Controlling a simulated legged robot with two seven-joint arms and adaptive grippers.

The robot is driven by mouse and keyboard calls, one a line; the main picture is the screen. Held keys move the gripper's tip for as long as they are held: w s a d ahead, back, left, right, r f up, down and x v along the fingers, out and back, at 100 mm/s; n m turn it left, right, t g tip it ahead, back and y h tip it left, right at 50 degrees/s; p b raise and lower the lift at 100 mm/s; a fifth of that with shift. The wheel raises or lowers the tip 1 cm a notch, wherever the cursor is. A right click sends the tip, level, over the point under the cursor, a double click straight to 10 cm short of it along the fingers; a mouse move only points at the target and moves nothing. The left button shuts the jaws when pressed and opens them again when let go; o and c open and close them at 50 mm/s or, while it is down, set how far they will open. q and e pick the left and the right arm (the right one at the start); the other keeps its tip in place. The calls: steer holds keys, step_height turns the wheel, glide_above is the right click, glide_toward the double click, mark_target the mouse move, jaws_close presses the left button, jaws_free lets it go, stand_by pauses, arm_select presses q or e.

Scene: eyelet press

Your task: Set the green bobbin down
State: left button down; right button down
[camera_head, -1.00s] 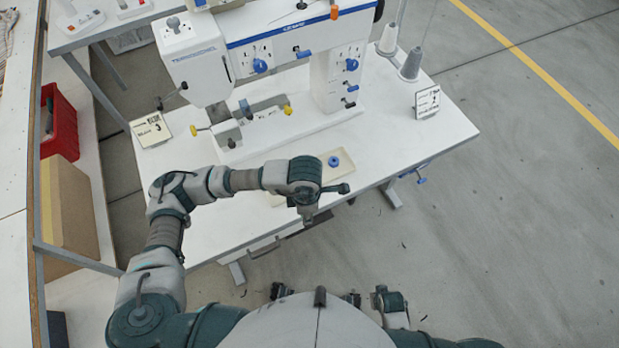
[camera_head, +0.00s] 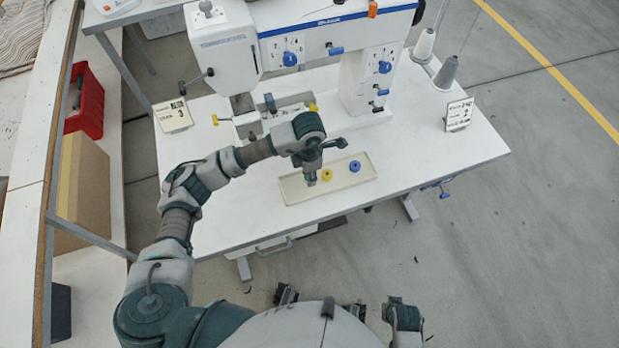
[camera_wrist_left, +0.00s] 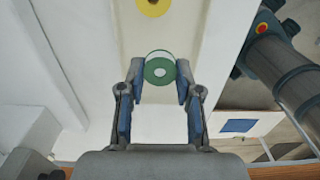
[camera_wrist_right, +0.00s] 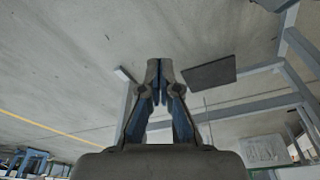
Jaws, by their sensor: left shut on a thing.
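The green bobbin (camera_wrist_left: 159,68), with a pale round end, is between the fingertips of my left gripper (camera_wrist_left: 160,80) in the left wrist view. In the head view my left gripper (camera_head: 311,181) points down over the left part of a shallow cream tray (camera_head: 291,197). The green bobbin is not clearly seen there, and I cannot tell whether it touches the tray. A yellow bobbin (camera_head: 326,174) and a blue bobbin (camera_head: 355,166) sit in the tray to the right. My right gripper (camera_wrist_right: 160,68) looks shut and empty, away from the table.
The white table (camera_head: 440,150) carries a large white and blue press (camera_head: 350,80) behind the tray. Sign cards (camera_head: 173,116) and (camera_head: 459,114) stand at its sides, with thread cones (camera_head: 445,74) at the back right. The tabletop right of the tray is clear.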

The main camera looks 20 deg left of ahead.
arm_select(q)
step_height(320, 180, down, 3)
steer(key=shift+r, duration=0.1)
steer(key=shift+f, duration=0.4)
steer(key=shift+w, duration=0.1)
steer(key=c, duration=0.8)
jaws_free()
arm_select(e)
steer(key=shift+s+r, duration=0.3)
steer(key=shift+r, duration=0.3)
steer(key=shift+d+r, duration=0.1)
